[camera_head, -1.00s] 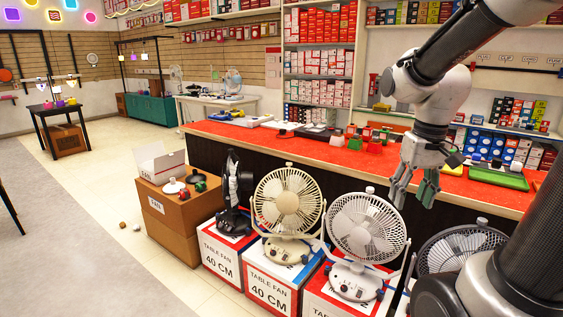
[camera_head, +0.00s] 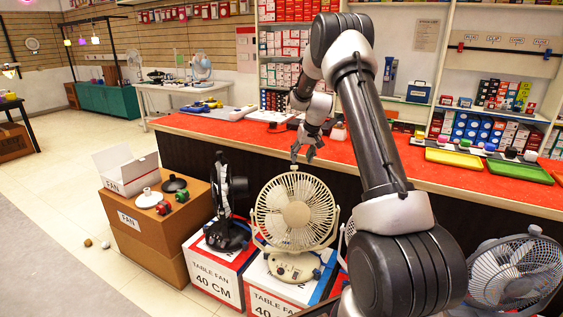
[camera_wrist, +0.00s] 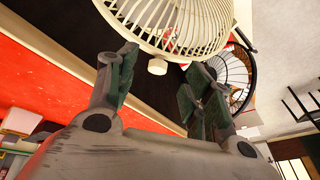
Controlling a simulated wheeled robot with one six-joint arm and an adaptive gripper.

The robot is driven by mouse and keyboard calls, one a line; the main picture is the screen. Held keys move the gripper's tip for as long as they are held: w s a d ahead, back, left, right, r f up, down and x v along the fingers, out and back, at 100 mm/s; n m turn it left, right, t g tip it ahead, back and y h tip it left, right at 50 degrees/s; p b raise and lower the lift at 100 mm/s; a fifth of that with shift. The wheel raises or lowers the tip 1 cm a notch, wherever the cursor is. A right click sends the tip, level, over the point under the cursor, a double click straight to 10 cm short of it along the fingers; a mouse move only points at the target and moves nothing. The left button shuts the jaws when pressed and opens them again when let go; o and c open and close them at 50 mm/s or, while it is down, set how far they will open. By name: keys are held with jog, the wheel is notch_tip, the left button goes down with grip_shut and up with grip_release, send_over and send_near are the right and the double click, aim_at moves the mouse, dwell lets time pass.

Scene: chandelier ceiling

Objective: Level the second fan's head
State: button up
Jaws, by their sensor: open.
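The second fan in the row from the left is cream (camera_head: 296,212), with a round wire cage on a base with a blue knob. It stands on a "TABLE FAN 40 CM" box and faces the camera; I cannot tell its exact tilt. My gripper (camera_head: 308,148) is just above the top of its cage, by the small top knob (camera_head: 293,168). In the wrist view, the open fingers of my gripper (camera_wrist: 160,68) are on either side of the cage's knob (camera_wrist: 157,66). The fingers appear apart from it. The cage (camera_wrist: 175,22) fills the top.
A black fan (camera_head: 226,205) stands close to the left, turned sideways. A white fan is mostly hidden behind my arm; another fan (camera_head: 515,272) is at right. The red counter (camera_head: 240,133) runs behind. A brown box (camera_head: 150,225) holds small parts at left.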

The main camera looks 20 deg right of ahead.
jog(key=shift+n, duration=0.3)
jog(key=w+f, duration=0.1)
jog(key=f, duration=0.1)
jog(key=w+f, duration=0.3)
jog(key=f, duration=0.1)
jog(key=shift+w+a+f, duration=0.2)
jog(key=shift+w+f, duration=0.05)
jog(key=shift+w, duration=0.15)
jog(key=shift+c, duration=0.4)
grip_shut()
